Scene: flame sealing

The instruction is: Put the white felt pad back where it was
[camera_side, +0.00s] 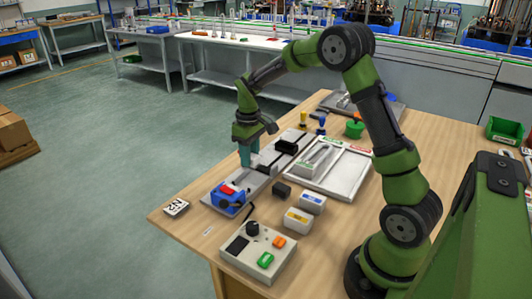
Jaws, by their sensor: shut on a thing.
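My gripper (247,160) points down over the grey rail plate on the left part of the wooden table. Its teal fingers are shut on a small whitish piece, the white felt pad (255,159), which shows only in part at the fingertips. Just below and in front of the gripper, a blue fixture with a red part (229,197) sits at the near end of the grey plate (262,182). I cannot tell whether the pad touches the plate.
A light tray (350,178) with grey pieces lies right of the plate. A tag (176,207) lies at the left edge.

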